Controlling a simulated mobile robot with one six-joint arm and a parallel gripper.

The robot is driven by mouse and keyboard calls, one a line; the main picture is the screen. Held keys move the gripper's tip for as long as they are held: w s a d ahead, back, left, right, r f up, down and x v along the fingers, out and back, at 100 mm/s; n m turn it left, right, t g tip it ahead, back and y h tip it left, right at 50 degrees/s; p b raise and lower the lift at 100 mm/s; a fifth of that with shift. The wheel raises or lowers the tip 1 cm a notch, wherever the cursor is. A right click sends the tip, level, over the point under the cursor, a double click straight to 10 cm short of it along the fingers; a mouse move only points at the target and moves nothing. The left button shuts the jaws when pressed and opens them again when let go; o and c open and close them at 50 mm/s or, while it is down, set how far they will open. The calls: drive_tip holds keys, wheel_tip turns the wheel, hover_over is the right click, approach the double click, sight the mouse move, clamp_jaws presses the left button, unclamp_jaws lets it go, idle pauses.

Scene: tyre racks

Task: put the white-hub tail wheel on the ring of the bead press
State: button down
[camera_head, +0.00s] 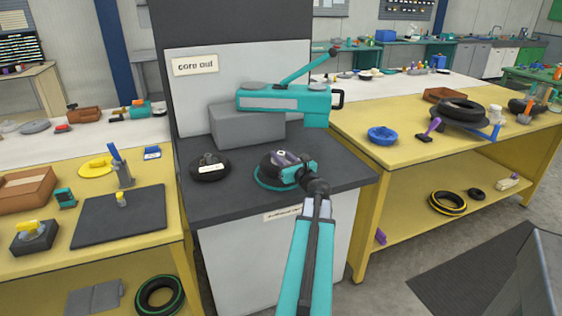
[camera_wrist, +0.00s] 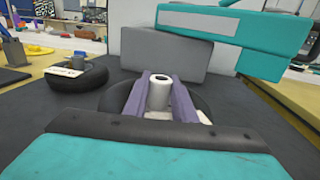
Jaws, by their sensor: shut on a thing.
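The white-hub tail wheel has a black tyre (camera_head: 270,163) and a pale upright hub (camera_wrist: 159,94) with a dark hole in its top. My gripper (camera_head: 288,162) is shut on this hub; in the wrist view its two purple fingers flank it. The wheel sits level within a teal ring (camera_head: 262,184) on the dark top of the bead press (camera_head: 225,209). The ring's front left edge shows below the tyre. I cannot tell whether the tyre bears fully on it. My gripper hides the wheel's right side.
Another black tyre wheel (camera_head: 210,174) with a white tag lies left on the press top. The teal press head (camera_head: 280,98) and lever overhang behind, with a grey block (camera_head: 247,128) beneath. Yellow benches stand on both sides. The press top's front left is clear.

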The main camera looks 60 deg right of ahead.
drive_tip(key=shift+w+d, duration=0.75)
drive_tip(key=shift+d, duration=0.25)
drive_tip(key=shift+f, duration=0.1)
drive_tip(key=shift+f, duration=1.75)
drive_tip(key=shift+f, duration=0.1)
drive_tip(key=c, duration=1.5)
unclamp_jaws()
drive_tip(key=shift+o, duration=0.2)
drive_tip(key=shift+b+v, duration=0.45)
drive_tip(key=shift+v, duration=5.6)
